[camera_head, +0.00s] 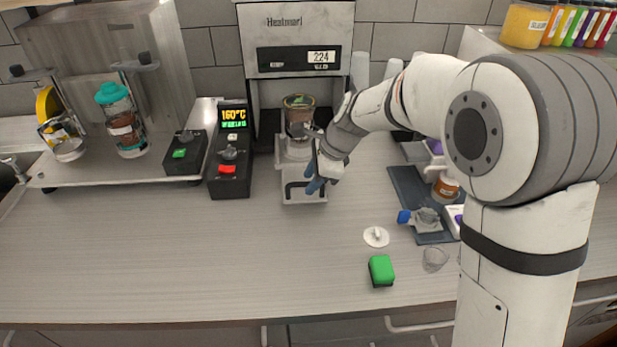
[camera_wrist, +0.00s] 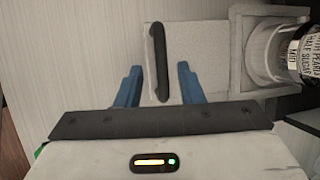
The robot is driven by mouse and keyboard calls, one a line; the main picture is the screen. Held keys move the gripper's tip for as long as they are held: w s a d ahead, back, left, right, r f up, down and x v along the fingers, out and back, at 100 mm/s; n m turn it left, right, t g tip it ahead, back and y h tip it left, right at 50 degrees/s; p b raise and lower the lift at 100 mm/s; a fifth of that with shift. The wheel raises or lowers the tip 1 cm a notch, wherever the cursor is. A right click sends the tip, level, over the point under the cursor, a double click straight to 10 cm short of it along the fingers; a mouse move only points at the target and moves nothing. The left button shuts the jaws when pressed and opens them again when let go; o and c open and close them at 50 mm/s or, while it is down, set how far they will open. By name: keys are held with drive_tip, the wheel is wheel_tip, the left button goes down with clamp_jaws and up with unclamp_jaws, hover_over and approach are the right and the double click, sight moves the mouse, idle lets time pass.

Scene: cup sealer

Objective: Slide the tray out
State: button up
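The pale grey sealer tray (camera_head: 305,197) projects from the bottom of the sealer (camera_head: 296,30) onto the counter. It has a dark bar handle (camera_wrist: 158,60) at its front end, which also shows in the head view (camera_head: 290,191). A cup (camera_head: 299,108) with a printed label sits in the tray's round holder; part of it shows in the wrist view (camera_wrist: 303,50). My gripper (camera_wrist: 158,84) is open, with its blue fingers on either side of the handle and visible gaps between. In the head view my gripper (camera_head: 314,184) is above the tray's front part.
A control box (camera_head: 229,160) reading 160°C stands left of the tray. A green block (camera_head: 381,269), a white lid (camera_head: 376,236) and a clear cup (camera_head: 434,259) stand at front right. A dark mat (camera_head: 405,185) lies right. The counter in front of the tray is clear.

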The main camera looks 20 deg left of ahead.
drive_tip(key=v, duration=0.7)
drive_tip(key=shift+d+r+b, duration=0.15)
drive_tip(key=shift+r+b, duration=0.15)
drive_tip(key=shift+b, duration=0.1)
drive_tip(key=s+d+r+n+t+h, duration=0.1)
drive_tip(key=s+d+n, duration=0.25)
drive_tip(key=d, duration=0.65)
drive_tip(key=s+d+r+n+t+h, duration=0.1)
drive_tip(key=s+d+n, duration=0.3)
drive_tip(key=d, duration=0.6)
drive_tip(key=s+d+f+n+t+h, duration=0.1)
drive_tip(key=s+d+f+n+h, duration=0.2)
drive_tip(key=s+d, duration=0.7)
drive_tip(key=shift+s+d+n, duration=0.35)
drive_tip(key=shift+s+n, duration=0.7)
drive_tip(key=shift+n, duration=0.2)
drive_tip(key=shift+f, duration=0.1)
